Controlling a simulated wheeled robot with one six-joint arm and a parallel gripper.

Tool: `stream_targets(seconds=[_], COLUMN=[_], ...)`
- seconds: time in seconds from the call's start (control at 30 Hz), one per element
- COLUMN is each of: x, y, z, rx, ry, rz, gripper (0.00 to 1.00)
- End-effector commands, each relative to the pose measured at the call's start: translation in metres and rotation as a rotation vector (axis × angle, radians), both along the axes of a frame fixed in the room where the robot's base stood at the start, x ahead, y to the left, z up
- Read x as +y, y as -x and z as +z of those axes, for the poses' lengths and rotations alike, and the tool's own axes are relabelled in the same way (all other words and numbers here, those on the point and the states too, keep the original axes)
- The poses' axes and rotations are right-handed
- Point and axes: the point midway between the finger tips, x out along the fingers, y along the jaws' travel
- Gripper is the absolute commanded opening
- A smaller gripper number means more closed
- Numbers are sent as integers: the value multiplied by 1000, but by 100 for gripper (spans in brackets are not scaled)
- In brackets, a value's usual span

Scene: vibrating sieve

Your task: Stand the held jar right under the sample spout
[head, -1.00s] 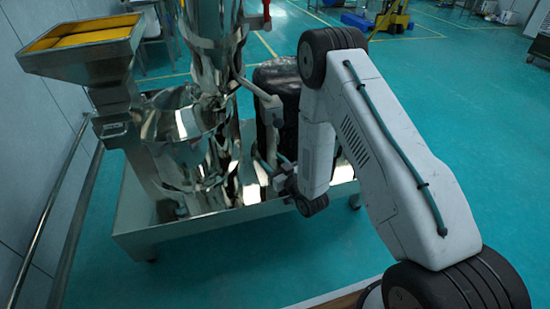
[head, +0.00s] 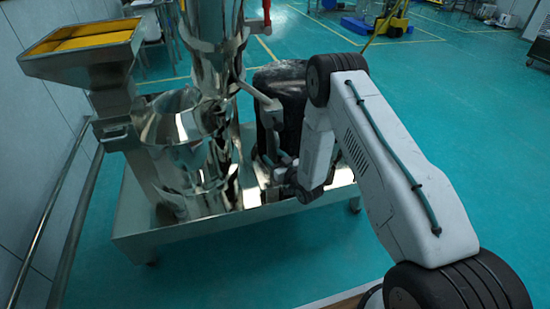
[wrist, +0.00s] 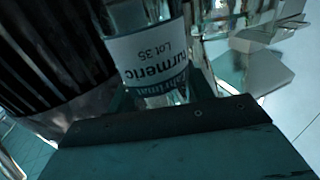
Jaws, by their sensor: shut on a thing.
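In the wrist view the held glass jar (wrist: 150,57) has a white label with the words "urmeric" and "Lot 35" readable. My gripper (wrist: 160,103) is shut on it. In the head view my gripper (head: 278,170) is low over the machine's base, between the steel column and the black unit. The jar is too small and covered there to make out clearly. A slanted steel pipe (head: 252,88), which looks like the sample spout, comes off the column and ends above my gripper. I cannot tell whether the jar is straight under its mouth.
The steel sieve column (head: 212,45) stands left of my gripper. A black unit (head: 282,85) is close behind it and shows ribbed in the wrist view (wrist: 45,45). The steel base tray (head: 190,232) has a raised rim. Open green floor lies to the right.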

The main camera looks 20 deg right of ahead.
Motion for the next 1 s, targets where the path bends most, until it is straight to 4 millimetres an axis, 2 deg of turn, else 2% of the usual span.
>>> stream_targets(seconds=[0.17,0.2,0.23,0.27,0.57,0.67,0.77,1.0], x=[0,0,0,0,0,-3,-8,-25], y=[0,0,0,0,0,7,23,74], z=[-3,-2,-2,-2,0,0,0,0], rx=[0,0,0,0,-1,1,2,2], ry=[0,0,0,0,0,-1,0,0], rz=[0,0,0,0,0,-1,-2,-2], gripper=[29,63,71,73,73,73,73,73])
